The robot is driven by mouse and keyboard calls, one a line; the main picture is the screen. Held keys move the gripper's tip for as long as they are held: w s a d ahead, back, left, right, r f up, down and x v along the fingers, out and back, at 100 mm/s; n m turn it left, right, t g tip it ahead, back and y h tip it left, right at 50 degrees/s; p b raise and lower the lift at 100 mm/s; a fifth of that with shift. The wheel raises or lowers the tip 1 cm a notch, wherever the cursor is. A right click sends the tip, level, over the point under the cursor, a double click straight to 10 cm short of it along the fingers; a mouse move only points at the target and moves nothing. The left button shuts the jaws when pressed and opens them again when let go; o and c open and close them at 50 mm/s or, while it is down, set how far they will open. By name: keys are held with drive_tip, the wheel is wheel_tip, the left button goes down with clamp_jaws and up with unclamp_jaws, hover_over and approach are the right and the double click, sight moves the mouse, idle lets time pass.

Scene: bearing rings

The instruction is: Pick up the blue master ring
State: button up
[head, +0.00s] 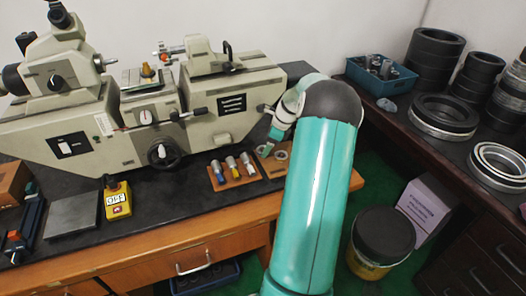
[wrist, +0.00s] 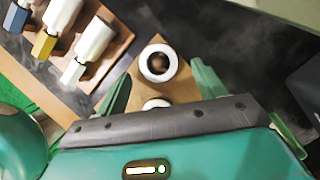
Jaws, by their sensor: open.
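Two pale metal rings sit on a small wooden board (wrist: 182,92) in the wrist view. The farther ring (wrist: 158,63) shows whole, with a dark hole. The nearer ring (wrist: 156,104) is partly hidden by my gripper's body. I see no clear blue on either, so I cannot tell which is the blue master ring. In the head view a ring (head: 281,155) shows on the board beside my gripper (head: 268,146). My gripper (wrist: 160,84) is open, its green fingers on either side of the board's rings, with nothing held. Its height above them is unclear.
A wooden rack (head: 233,173) with several white-bodied, colour-ended tools stands just left of the board. A large beige measuring machine (head: 150,110) stands behind. A yellow switch box (head: 117,200) is on the bench left. Dark rings (head: 440,117) and a blue bin (head: 381,77) occupy the right bench.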

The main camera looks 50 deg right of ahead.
drive_tip(key=shift+w+a+f, duration=0.15)
drive_tip(key=shift+w+f, duration=0.05)
drive_tip(key=shift+f, duration=0.3)
drive_tip(key=c, duration=1.1)
drive_tip(key=shift+c, duration=0.2)
drive_tip(key=shift+r, duration=0.2)
